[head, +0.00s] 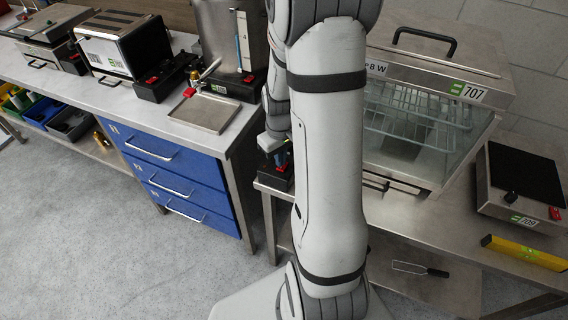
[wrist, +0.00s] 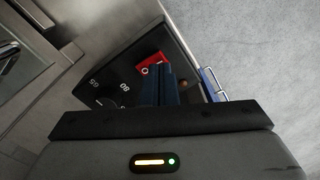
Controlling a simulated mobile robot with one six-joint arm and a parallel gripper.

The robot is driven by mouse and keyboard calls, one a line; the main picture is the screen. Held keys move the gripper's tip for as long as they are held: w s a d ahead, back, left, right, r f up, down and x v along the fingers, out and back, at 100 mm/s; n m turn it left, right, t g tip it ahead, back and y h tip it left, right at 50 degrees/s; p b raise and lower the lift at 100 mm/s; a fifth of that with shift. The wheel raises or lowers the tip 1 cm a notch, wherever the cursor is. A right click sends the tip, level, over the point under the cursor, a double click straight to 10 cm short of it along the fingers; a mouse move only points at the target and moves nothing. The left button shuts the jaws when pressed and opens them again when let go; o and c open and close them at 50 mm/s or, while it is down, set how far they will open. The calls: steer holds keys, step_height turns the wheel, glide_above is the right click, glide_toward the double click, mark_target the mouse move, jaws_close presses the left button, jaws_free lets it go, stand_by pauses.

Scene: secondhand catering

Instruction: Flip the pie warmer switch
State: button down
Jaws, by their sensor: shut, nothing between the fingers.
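The pie warmer (head: 425,120) is a steel and glass cabinet tagged 707, standing right of my arm in the head view, which hides part of it. Its black control box (head: 270,176) sticks out at its left front. In the wrist view the black panel (wrist: 112,90) carries white dial numbers and a red switch (wrist: 150,66) marked with an O. My gripper (wrist: 167,76) is shut and empty, its dark blue fingers over the panel just beside the red switch. They cover part of the panel, and I cannot tell whether they touch the switch. In the head view my gripper (head: 282,156) is at the box.
A steel hotplate unit (head: 505,195) tagged 709 and a yellow spirit level (head: 524,252) are at the right. A bench with blue drawers (head: 175,175), a toaster (head: 108,45) and a drip tray (head: 205,112) is at the left. A gap of floor separates the benches.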

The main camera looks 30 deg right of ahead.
steer(key=shift+f+b, duration=0.8)
steer(key=shift+f, duration=0.15)
stand_by(0.5)
steer(key=shift+r, duration=0.1)
steer(key=shift+r+p, duration=2.5)
steer(key=shift+r, duration=0.95)
steer(key=s+a+r+t, duration=0.1)
steer(key=s+a+r, duration=0.4)
steer(key=r, duration=0.4)
steer(key=s+a+r+m+t, duration=0.1)
steer(key=s+a+r+t, duration=0.1)
steer(key=s+a+r, duration=0.4)
step_height(320, 180, up, 3)
steer(key=shift+s+a+r+m, duration=0.1)
steer(key=shift+s+a+m, duration=0.2)
steer(key=shift+s, duration=0.6)
steer(key=shift+s, duration=0.1)
